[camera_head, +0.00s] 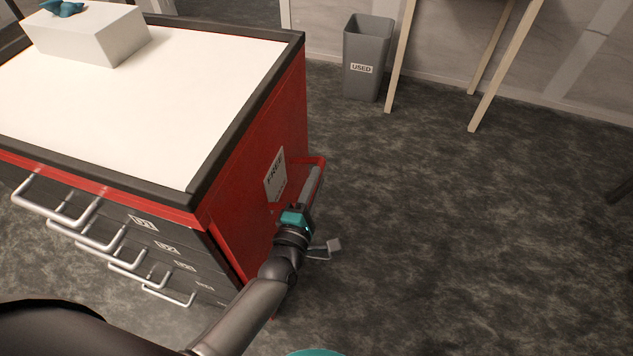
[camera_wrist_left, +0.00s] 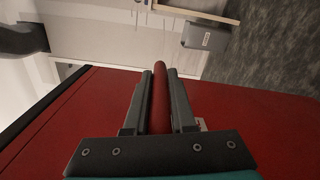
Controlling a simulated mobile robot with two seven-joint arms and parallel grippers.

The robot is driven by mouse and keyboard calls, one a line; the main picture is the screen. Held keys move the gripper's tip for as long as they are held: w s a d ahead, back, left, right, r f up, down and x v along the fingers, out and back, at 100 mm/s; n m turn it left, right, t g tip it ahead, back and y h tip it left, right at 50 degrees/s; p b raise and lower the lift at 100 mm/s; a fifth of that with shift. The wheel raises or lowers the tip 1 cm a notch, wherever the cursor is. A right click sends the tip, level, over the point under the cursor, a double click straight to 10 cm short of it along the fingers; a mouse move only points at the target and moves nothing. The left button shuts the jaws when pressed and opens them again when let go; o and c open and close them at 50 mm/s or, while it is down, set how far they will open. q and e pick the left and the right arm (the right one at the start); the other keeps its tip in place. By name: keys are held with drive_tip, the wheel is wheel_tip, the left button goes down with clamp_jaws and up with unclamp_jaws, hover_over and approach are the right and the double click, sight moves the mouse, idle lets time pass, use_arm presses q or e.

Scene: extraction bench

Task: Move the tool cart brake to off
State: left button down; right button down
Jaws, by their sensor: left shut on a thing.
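The red tool cart (camera_head: 255,135) stands at left with a white top and grey drawers. A red bar (camera_head: 322,163) sticks out from its right side, beside a white plate reading FREE (camera_head: 275,172). My left gripper (camera_head: 311,186) is shut on this bar. In the left wrist view the red bar (camera_wrist_left: 160,95) runs between the two grey fingers of my left gripper (camera_wrist_left: 160,75). I cannot tell from the views whether this bar is the brake lever or a fixed handle. My right gripper is not in view.
A white block (camera_head: 88,38) with a teal object (camera_head: 62,7) sits on the cart top. Silver drawer handles (camera_head: 70,205) stick out in front. A grey bin marked USED (camera_head: 367,60) and wooden legs (camera_head: 400,55) stand behind.

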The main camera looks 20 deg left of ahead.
use_arm(q)
drive_tip(key=shift+a+r+n, duration=0.1)
drive_tip(key=shift+r+n, duration=0.15)
drive_tip(key=shift+n, duration=0.05)
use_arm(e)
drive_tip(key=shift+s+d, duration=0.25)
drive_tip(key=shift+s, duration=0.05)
use_arm(q)
drive_tip(key=c, duration=0.8)
unclamp_jaws()
drive_tip(key=shift+o, duration=0.2)
drive_tip(key=shift+s, duration=0.25)
drive_tip(key=s+p, duration=0.1)
drive_tip(key=s, duration=0.3)
drive_tip(key=shift+a, duration=0.1)
drive_tip(key=s+p, duration=0.1)
drive_tip(key=s, duration=0.9)
drive_tip(key=shift+s+a, duration=0.15)
drive_tip(key=shift+s, duration=0.25)
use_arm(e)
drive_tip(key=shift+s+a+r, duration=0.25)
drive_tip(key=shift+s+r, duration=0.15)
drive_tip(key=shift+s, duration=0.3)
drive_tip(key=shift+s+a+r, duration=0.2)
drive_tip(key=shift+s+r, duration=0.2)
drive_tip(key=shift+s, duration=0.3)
